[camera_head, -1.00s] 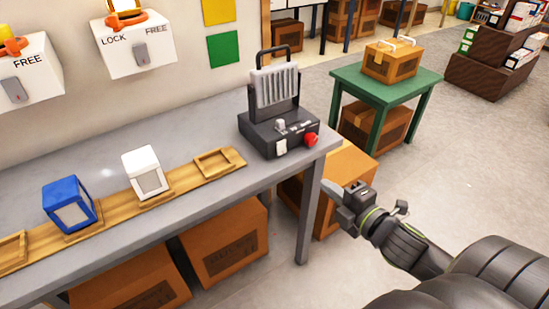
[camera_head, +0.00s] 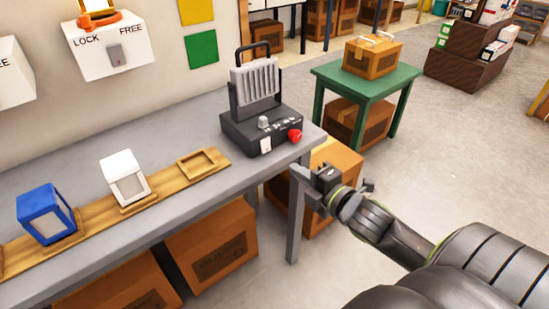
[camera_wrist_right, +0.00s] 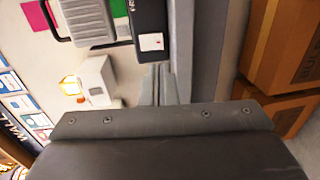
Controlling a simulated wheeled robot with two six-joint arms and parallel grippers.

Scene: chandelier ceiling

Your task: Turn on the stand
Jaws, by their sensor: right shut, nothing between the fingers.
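The stand (camera_head: 260,128) is a dark box with a ribbed grey panel, a top handle, a grey knob (camera_head: 263,122), a white switch plate (camera_head: 265,146) and a red button (camera_head: 295,136). It sits at the right end of the grey workbench. My right gripper (camera_head: 298,174) is shut and empty, just off the bench's right front corner, below and apart from the stand. In the right wrist view the stand's dark body (camera_wrist_right: 150,20) with its white plate (camera_wrist_right: 151,41) lies beyond my shut fingertips (camera_wrist_right: 158,72). My left gripper is out of view.
The grey workbench (camera_head: 80,155) carries a wooden strip with a blue block (camera_head: 47,213), a white block (camera_head: 124,178) and an empty square slot (camera_head: 203,163). Cardboard boxes (camera_head: 213,245) lie underneath.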

